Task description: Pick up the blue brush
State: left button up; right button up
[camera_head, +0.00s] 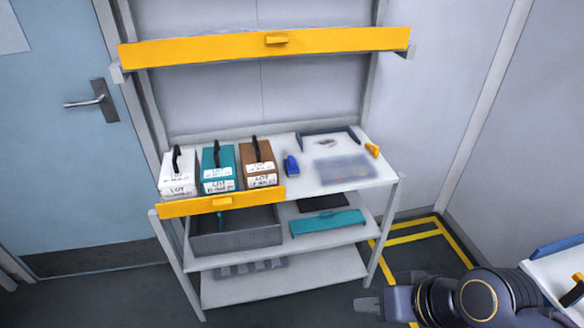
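A small blue object (291,166), which looks like the blue brush, lies on the white top shelf (300,186) of the rack, just right of the brown box. It is too small to make out its bristles. My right gripper (368,305) is at the bottom right, low in front of the rack and well apart from the blue object. Its fingers are too small to tell whether they are open or shut. My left gripper is not in view.
White, teal (218,170) and brown (257,166) boxes with black handles stand left of the blue object. A translucent container (344,169) lies to its right. A yellow bar (200,50) crosses above. A table edge is at right.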

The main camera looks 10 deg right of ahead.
aim_at(293, 170)
jog(key=i+j, duration=0.2)
jog(key=i, duration=0.25)
jog(key=i+j+z, duration=0.1)
jog(key=i+j, duration=0.15)
jog(key=i, duration=0.25)
jog(key=i+j, duration=0.25)
jog(key=i, duration=0.2)
